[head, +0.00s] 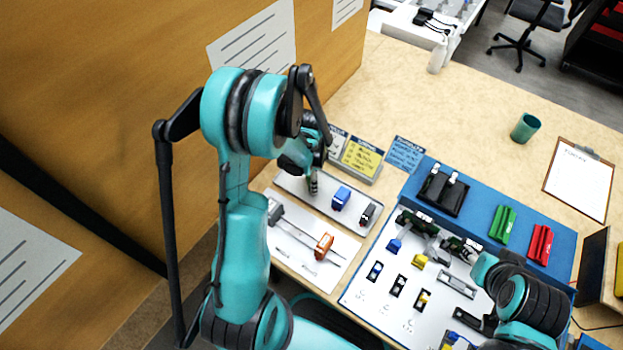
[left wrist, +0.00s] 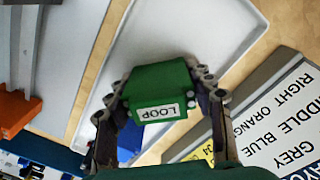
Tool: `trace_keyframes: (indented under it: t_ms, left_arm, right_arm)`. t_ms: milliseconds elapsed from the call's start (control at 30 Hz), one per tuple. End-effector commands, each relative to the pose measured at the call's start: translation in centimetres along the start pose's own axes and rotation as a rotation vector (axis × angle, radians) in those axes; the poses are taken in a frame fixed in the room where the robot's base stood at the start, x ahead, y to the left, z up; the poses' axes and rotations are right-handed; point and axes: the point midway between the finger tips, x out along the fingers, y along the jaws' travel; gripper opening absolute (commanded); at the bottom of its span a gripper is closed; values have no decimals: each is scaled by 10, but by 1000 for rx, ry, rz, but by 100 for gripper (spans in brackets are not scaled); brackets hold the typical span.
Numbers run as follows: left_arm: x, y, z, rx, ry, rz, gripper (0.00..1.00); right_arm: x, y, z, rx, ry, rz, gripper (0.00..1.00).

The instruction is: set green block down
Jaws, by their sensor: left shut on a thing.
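The green block (left wrist: 158,88) carries a white LOOP label and is held between the fingers of my left gripper (left wrist: 160,105) in the left wrist view. My left gripper (head: 314,178) points down over the pale grey tray (head: 290,183) in the head view, where the green block cannot be made out. The blue block (head: 341,197) sits in that tray, partly hidden behind the green block in the left wrist view (left wrist: 130,138). I cannot tell whether the green block touches the tray. My right arm (head: 525,300) is at the lower right; its fingers are not clear.
A dark block (head: 367,213) stands at the tray's right end. A white plate with rails and an orange block (head: 324,245) lies in front. Label cards (head: 362,155) stand behind the tray. A white board (head: 375,310) with small modules and a blue panel (head: 565,215) are right.

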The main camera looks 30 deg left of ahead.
Motion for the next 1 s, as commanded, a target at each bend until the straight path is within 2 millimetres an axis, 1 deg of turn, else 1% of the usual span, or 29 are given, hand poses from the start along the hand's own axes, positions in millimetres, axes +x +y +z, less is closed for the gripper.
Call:
trace_keyframes:
  t_ms: [33,67,100,367,500,567,667,800,900,1000]
  left_arm:
    - [1,0,0,0,0,0,61]
    - [1,0,0,0,0,0,69]
    - [1,0,0,0,0,0,74]
    - [0,0,0,0,0,0,74]
    - [-6,0,0,0,0,0,74]
    - [-15,0,0,0,0,0,74]
    - [-36,0,0,0,0,0,74]
    - [-69,0,0,0,0,0,74]
    - [-90,0,0,0,0,0,74]
    - [-106,0,0,0,0,0,74]
  right_arm:
    - [1,0,1,0,0,0,40]
    - [1,0,1,0,0,0,40]
    - [1,0,0,0,0,0,40]
    - [0,0,0,0,0,0,40]
    - [-4,0,-3,0,0,0,40]
    - [-7,0,-5,0,0,0,40]
    - [-14,0,-10,0,0,0,40]
    - [-23,0,-16,0,0,0,40]
    - [-29,0,-20,0,0,0,40]
    - [-32,0,-23,0,0,0,40]
